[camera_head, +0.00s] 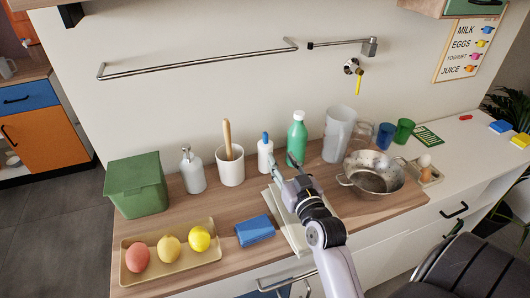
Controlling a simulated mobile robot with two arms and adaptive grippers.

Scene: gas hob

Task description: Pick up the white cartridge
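A slim white container with a blue tip (265,157), which looks like the white cartridge, stands upright at the back of the wooden worktop, between a white crock and a green bottle. My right gripper (283,163) is just to the right of and in front of its lower part. Its two dark fingers are spread apart and nothing shows between them. I cannot tell whether a finger touches the container. My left gripper is not in view.
A green bottle (297,138) with a white cap stands close behind my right gripper. A white crock (230,168) with a wooden utensil and a soap dispenser (192,172) stand to the left. A blue sponge (255,230) and a tray (205,255) with fruit lie in front. A metal pot (373,179) is to the right.

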